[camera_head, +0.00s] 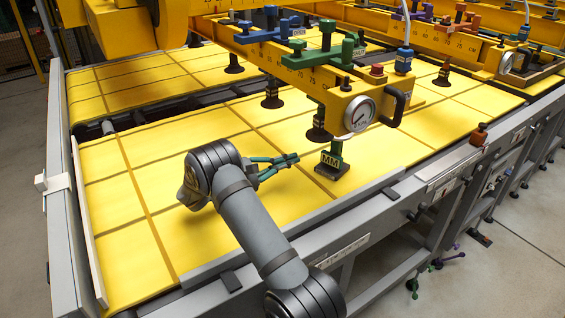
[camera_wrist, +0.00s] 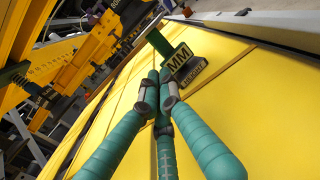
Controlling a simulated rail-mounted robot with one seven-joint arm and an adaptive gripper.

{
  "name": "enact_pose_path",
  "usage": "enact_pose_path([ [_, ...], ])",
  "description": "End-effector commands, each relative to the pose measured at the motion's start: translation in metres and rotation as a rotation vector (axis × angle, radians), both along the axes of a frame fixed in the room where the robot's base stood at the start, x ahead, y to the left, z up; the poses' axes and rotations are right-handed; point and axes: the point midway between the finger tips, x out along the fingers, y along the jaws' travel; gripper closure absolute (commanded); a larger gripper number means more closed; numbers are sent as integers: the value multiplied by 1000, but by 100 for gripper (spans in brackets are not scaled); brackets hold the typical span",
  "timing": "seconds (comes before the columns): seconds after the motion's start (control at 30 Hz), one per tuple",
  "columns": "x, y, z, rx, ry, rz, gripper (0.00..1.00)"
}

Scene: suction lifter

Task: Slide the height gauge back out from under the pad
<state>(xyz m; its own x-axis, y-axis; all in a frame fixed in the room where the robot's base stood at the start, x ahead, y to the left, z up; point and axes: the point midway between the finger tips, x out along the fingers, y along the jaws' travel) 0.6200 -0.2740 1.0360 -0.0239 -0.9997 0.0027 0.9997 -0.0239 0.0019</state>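The height gauge (camera_head: 332,171) stands on the yellow sheet, with a dark base, a green upright and a plate marked MM. In the wrist view the gauge (camera_wrist: 184,64) is just beyond my fingertips. A black suction pad (camera_head: 318,132) hangs from the yellow beam, up and left of the gauge in the head view; I cannot tell whether the gauge is partly under it. My gripper (camera_head: 295,158) is left of the gauge, its green fingers drawn together at the tips. In the wrist view the fingertips (camera_wrist: 160,78) are together with nothing visible between them.
The yellow lifter beam (camera_head: 300,75) with a dial gauge (camera_head: 359,114) and a black handle (camera_head: 396,106) overhangs the sheet close to the gauge. More suction pads (camera_head: 272,97) hang farther back. A grey frame rail (camera_head: 375,195) runs along the near edge. The sheet (camera_head: 115,235) is clear at left.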

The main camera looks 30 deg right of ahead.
Motion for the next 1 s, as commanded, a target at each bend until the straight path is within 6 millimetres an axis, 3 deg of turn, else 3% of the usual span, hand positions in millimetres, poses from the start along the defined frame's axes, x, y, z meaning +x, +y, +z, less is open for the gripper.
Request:
enact_pose_path([
  [0.3, -2, -67, 2, 1, 2, -2, 100],
  [0.5, -3, -99, 2, 2, 2, -1, 100],
  [0.7, -3, -113, 1, 2, 1, 0, 100],
  [1.0, -3, -116, 0, 2, 2, 1, 100],
])
